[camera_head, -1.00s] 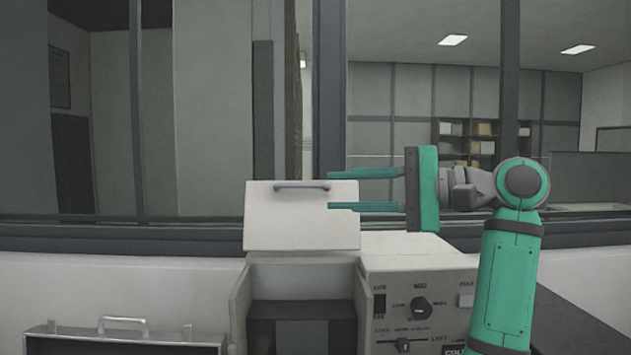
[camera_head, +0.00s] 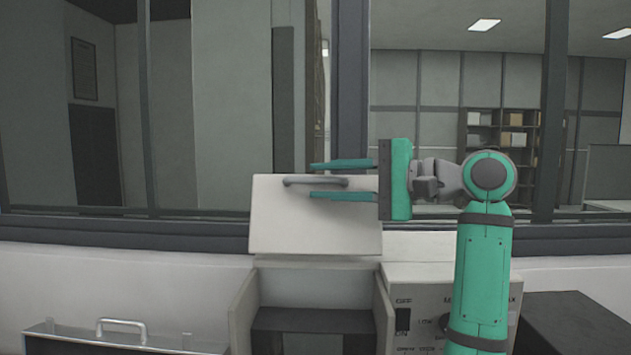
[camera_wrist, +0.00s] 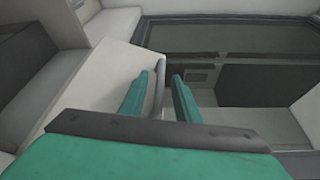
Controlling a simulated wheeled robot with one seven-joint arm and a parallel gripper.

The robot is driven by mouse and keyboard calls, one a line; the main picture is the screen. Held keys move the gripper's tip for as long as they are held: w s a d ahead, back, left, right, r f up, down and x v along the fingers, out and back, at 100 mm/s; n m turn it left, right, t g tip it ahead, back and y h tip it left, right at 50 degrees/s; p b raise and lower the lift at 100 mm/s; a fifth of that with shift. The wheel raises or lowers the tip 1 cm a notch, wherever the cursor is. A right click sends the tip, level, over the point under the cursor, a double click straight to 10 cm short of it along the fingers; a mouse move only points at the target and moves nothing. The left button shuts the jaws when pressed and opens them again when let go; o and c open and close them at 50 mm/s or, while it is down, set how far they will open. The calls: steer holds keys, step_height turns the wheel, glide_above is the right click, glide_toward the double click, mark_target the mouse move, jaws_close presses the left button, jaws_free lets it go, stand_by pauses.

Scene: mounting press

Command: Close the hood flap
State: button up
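The hood flap (camera_head: 312,225) is a pale panel raised above the open hood of the press. A grey bar handle (camera_head: 296,182) runs along its upper edge. My gripper (camera_head: 312,181) is open and reaches in from the right, one finger above the handle and one below it. In the wrist view, the handle (camera_wrist: 159,88) shows between the two parted fingers of my gripper (camera_wrist: 160,80). Whether a finger touches the handle I cannot tell. The flap (camera_wrist: 100,80) also fills the left of that view.
The press body (camera_head: 430,275) with knobs and a switch stands right of the open hood (camera_head: 243,310). A dark case with a metal handle (camera_head: 122,325) is at lower left. A dark box (camera_head: 575,318) is at lower right. A windowed wall is behind.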

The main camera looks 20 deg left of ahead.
steer(key=shift+w+a+f, duration=0.1)
steer(key=shift+w+a, duration=0.05)
steer(key=shift+a, duration=0.45)
steer(key=shift+w+a, duration=0.1)
steer(key=shift+a, duration=0.5)
steer(key=shift+d, duration=0.2)
steer(key=shift+a, duration=0.1)
jaws_close()
steer(key=shift+s, duration=0.1)
